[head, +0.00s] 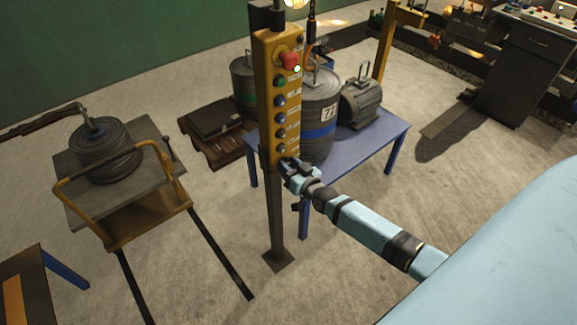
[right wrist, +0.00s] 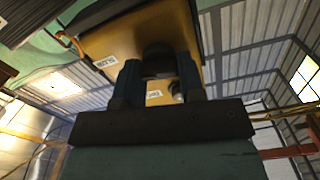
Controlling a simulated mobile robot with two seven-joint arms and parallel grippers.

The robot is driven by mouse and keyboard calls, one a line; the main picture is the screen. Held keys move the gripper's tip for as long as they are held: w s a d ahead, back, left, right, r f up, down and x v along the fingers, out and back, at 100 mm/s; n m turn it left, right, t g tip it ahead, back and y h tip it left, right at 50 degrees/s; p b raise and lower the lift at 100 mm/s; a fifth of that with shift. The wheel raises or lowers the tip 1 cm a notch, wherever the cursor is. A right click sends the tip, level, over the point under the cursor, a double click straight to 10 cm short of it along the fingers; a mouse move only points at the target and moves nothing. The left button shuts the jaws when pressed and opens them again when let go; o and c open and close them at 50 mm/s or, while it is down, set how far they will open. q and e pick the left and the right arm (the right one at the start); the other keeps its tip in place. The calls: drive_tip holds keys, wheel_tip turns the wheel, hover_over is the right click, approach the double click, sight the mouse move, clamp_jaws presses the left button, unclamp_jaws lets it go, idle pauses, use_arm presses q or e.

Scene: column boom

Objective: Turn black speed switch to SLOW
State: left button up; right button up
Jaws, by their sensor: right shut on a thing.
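The yellow control box (head: 267,85) hangs on a dark post, with a red button (head: 288,61) near its top and several dark and coloured buttons below. My right gripper (head: 291,166) is at the lower end of the box. In the right wrist view, the black speed switch (right wrist: 159,58) sits between the two fingers of my right gripper (right wrist: 160,80), which are shut on it. A label reading SLOW (right wrist: 106,62) is left of the switch; another label (right wrist: 154,94) shows between the fingers, its text hard to read. Which way the switch points is unclear. My left gripper is out of view.
A yellow-framed cart (head: 150,220) with a cable reel (head: 105,150) is at the left. A dark cabinet (head: 520,75) stands at the back right. The floor right of the table is mostly open.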

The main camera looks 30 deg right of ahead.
drive_tip(key=shift+m, duration=0.4)
drive_tip(key=o, duration=0.9)
drive_tip(key=shift+o, duration=0.2)
drive_tip(key=shift+s, duration=0.15)
drive_tip(key=s+d+b, duration=0.1)
drive_tip(key=s, duration=1.2)
drive_tip(key=shift+s, duration=0.3)
